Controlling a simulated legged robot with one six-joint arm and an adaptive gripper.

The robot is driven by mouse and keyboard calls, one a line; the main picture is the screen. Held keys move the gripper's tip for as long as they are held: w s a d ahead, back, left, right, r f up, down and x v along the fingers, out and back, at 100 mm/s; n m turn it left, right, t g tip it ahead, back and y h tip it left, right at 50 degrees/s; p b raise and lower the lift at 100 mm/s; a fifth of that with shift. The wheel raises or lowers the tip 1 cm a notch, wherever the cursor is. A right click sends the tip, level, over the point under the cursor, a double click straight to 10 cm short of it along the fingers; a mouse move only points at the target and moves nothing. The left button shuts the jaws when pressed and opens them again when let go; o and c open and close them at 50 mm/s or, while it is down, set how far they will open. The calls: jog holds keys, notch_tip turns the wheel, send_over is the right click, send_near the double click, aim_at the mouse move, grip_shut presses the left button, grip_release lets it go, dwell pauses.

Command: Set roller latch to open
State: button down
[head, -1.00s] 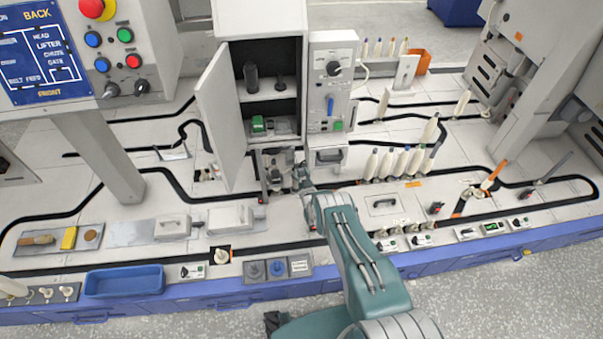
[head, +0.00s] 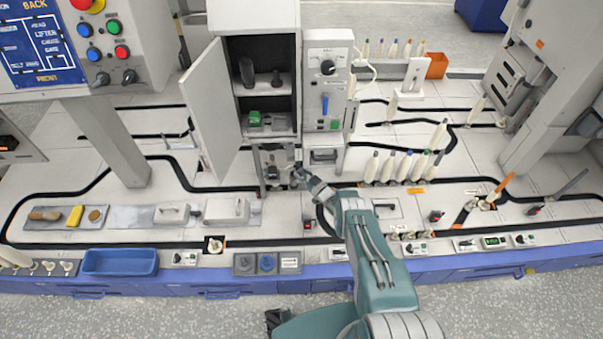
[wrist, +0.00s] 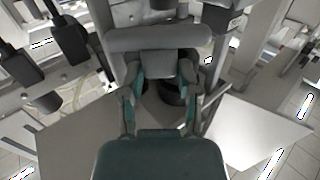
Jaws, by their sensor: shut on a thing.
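The roller latch (head: 274,166) appears to be the small grey mechanism below the open cabinet, partly hidden by my gripper and too small to read its setting. My gripper (head: 297,174) reaches it from the right front. In the wrist view a grey horizontal roller (wrist: 158,39) lies just beyond my gripper (wrist: 162,84). The teal fingers are shut on a grey part of the latch between them. The fingertips and the exact contact are partly hidden.
The cabinet (head: 265,21) stands above with its door (head: 210,110) swung open to the left. A control box (head: 325,80) adjoins it on the right. Several white bobbins (head: 388,165) stand further right. A blue tray (head: 120,262) sits at the front left.

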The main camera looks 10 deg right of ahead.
jog(key=shift+r, duration=0.1)
dwell(0.3)
jog(key=shift+c, duration=1.6)
grip_release()
jog(key=shift+d, duration=0.1)
jog(key=shift+s, duration=0.1)
jog(key=shift+s+d, duration=0.15)
jog(key=shift+s, duration=0.05)
jog(key=v, duration=1.1)
jog(key=shift+d, duration=0.2)
jog(key=shift+s, duration=0.1)
